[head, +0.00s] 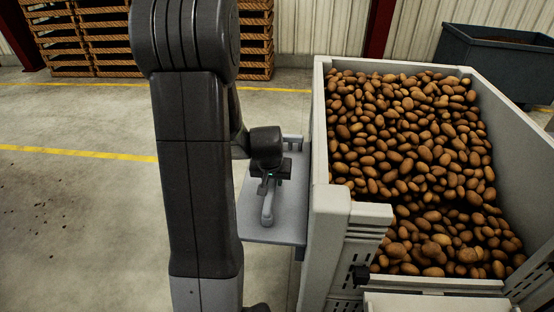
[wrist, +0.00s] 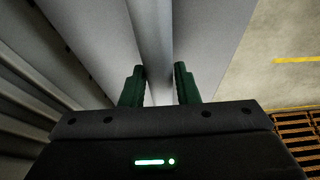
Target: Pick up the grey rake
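The grey rake (head: 267,214) lies on a small grey shelf (head: 256,228) beside the potato crate. Its handle end sticks out toward the near side from under my gripper (head: 268,180). In the wrist view the rake's grey handle (wrist: 151,38) runs from the top edge down between the two green fingertips of my gripper (wrist: 159,86). The fingers stand apart, one on each side of the handle, with a narrow gap visible.
A large grey crate (head: 341,218) full of potatoes (head: 410,150) stands directly right of the shelf. Wooden pallets (head: 105,42) are stacked at the back left. A dark bin (head: 480,62) stands at the back right. The floor on the left is open.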

